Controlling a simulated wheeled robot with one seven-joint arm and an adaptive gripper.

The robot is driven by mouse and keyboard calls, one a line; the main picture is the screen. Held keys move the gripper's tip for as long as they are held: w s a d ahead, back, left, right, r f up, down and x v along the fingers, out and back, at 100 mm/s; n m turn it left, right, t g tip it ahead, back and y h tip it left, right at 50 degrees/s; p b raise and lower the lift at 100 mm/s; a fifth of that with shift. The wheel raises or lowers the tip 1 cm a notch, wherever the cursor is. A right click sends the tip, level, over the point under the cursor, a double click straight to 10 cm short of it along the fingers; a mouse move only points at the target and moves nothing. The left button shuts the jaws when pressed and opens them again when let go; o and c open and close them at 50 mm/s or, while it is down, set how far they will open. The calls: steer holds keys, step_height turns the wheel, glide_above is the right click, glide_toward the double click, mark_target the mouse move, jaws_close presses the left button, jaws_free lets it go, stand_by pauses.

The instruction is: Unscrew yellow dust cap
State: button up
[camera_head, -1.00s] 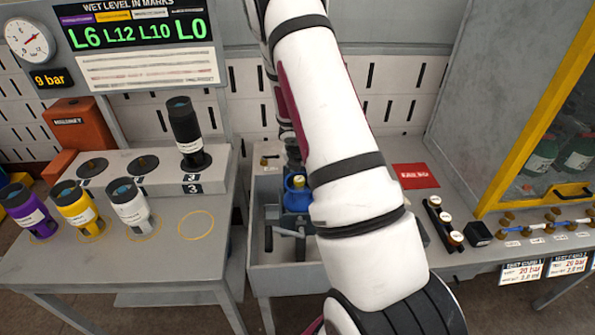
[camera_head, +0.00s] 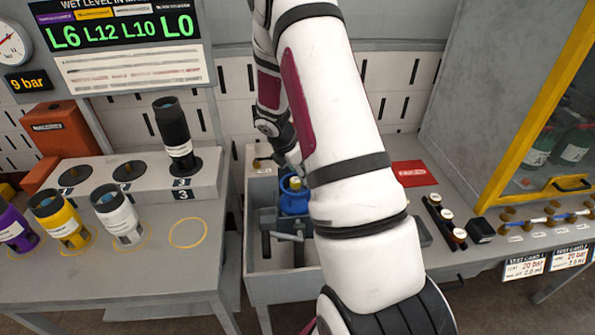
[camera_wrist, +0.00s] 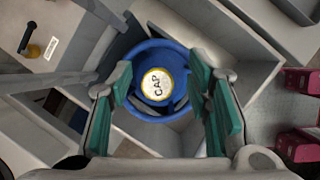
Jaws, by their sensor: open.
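The yellow dust cap (camera_wrist: 157,85) shows in the wrist view with a pale top marked "CAP". It sits inside the blue collar of a blue cylinder (camera_wrist: 140,57). In the head view the blue cylinder (camera_head: 294,202) stands upright in the grey sink-like bin, and a bit of the yellow cap (camera_head: 296,183) shows at its top. My gripper (camera_wrist: 168,88) is open, with its green-padded fingers on the left and right of the cap. Whether the fingers touch the collar cannot be told. My arm hides part of the bin in the head view.
The grey bin (camera_head: 262,288) has walls around the cylinder. A black bottle (camera_head: 173,130) stands on a raised block at left. Purple, yellow (camera_head: 60,217) and white (camera_head: 118,213) bottles stand on the left table. A yellow-framed cabinet (camera_head: 540,95) is at right.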

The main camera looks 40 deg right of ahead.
mark_target(296, 184)
steer(key=shift+w+a, duration=0.15)
steer(key=shift+a, duration=0.1)
steer(key=shift+f+b, duration=0.35)
steer(key=shift+f, duration=0.95)
